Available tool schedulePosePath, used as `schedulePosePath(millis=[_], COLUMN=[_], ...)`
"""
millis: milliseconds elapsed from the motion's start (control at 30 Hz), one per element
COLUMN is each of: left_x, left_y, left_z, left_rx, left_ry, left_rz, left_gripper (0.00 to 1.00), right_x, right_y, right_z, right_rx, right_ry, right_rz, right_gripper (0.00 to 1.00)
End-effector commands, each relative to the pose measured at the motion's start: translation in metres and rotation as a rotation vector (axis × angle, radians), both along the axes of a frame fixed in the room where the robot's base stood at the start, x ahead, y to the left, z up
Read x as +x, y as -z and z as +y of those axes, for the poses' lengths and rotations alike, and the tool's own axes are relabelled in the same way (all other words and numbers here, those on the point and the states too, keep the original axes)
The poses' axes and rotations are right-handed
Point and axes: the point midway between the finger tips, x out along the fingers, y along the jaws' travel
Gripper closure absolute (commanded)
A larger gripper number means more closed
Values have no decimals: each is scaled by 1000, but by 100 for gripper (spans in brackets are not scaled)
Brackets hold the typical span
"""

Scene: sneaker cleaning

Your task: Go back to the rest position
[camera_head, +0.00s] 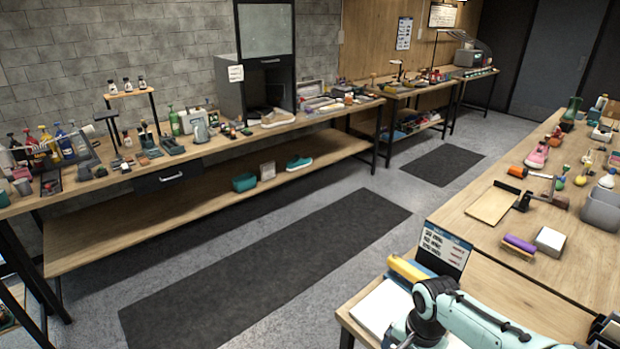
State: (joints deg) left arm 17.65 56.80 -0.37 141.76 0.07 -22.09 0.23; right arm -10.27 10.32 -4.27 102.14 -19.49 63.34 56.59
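One pale teal arm of mine (485,318) comes in from the bottom right, over the near table (530,305). A dark joint of it bends down beside a white pad (380,308). Its fingers do not show; the arm runs out of the bottom of the picture. My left arm and gripper are not in the picture.
A long workbench (215,150) with bottles, shoes and a dark cabinet (268,85) runs along the grey wall. A right-hand table (560,265) holds a board (492,204), a purple brush (519,244) and a grey bin (602,209). The floor mat (265,270) is clear.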

Motion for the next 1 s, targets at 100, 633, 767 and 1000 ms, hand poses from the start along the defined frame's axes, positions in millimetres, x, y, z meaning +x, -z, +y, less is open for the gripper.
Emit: schedulePosePath(millis=[100,633,767,1000], left_x=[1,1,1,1], left_y=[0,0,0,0], left_z=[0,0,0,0], left_rx=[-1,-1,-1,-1], left_ry=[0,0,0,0], left_rz=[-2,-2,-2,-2], left_gripper=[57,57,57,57], right_x=[-4,-192,-219,-226], right_y=[77,345,355,357], right_z=[15,73,77,77], right_rx=[62,307,302,294], right_ry=[-104,-378,-400,-411], right_rz=[31,7,-4,-12], right_gripper=[0,0,0,0])
